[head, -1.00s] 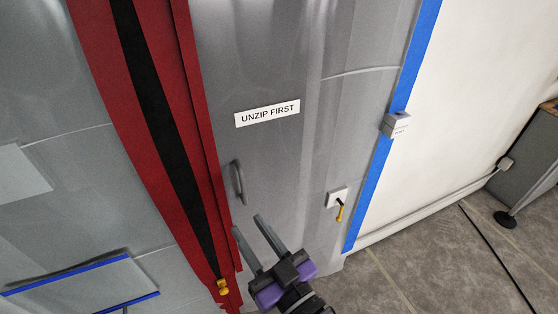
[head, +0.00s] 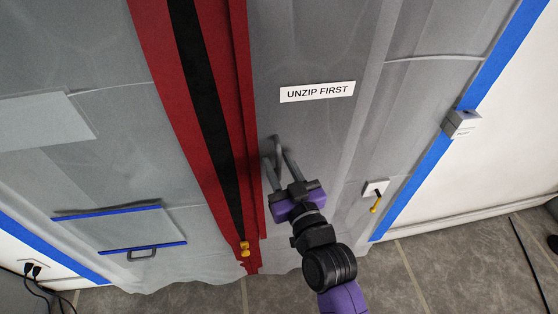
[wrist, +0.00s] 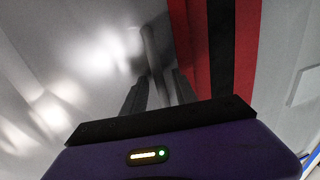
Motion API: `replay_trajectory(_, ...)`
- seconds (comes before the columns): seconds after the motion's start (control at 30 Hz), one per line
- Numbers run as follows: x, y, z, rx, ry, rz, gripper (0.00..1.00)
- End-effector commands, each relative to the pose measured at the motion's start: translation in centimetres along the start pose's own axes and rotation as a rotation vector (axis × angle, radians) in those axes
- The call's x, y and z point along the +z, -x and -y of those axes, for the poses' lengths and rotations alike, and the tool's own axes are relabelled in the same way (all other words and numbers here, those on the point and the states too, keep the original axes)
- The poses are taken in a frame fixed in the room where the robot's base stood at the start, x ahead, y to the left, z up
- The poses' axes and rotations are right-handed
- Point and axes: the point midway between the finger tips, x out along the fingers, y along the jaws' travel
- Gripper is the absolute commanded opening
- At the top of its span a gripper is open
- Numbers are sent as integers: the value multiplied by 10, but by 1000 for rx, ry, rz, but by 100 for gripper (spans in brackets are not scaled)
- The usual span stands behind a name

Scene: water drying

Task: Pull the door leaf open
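The door leaf (head: 330,50) is a grey translucent sheet with an "UNZIP FIRST" label (head: 317,91). A grey bar handle (wrist: 150,48) stands on it beside the red strip; in the head view my fingers partly cover it. My gripper (head: 275,152) is at the handle with its fingers apart. In the wrist view the handle's near end lies between the two fingers (wrist: 158,90), and no firm grip shows. Red bands (head: 172,70) flank a long black strip (head: 205,90). A yellow zip pull (head: 244,248) sits at its lower end.
A white plate with a yellow lever (head: 376,200) is right of my gripper. A small grey box (head: 462,123) sits on the blue tape edge. A blue-taped flap (head: 120,228) is at lower left. Grey floor (head: 420,265) shows below the sheet.

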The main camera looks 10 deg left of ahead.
Motion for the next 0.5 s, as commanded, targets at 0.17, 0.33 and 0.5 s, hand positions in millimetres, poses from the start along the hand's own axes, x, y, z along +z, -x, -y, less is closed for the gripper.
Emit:
replay_trajectory(0.17,0,-5,0,0,0,0,34)
replay_trajectory(0.33,0,-5,0,0,-1,0,34)
replay_trajectory(0.5,0,-5,0,1,-1,0,3)
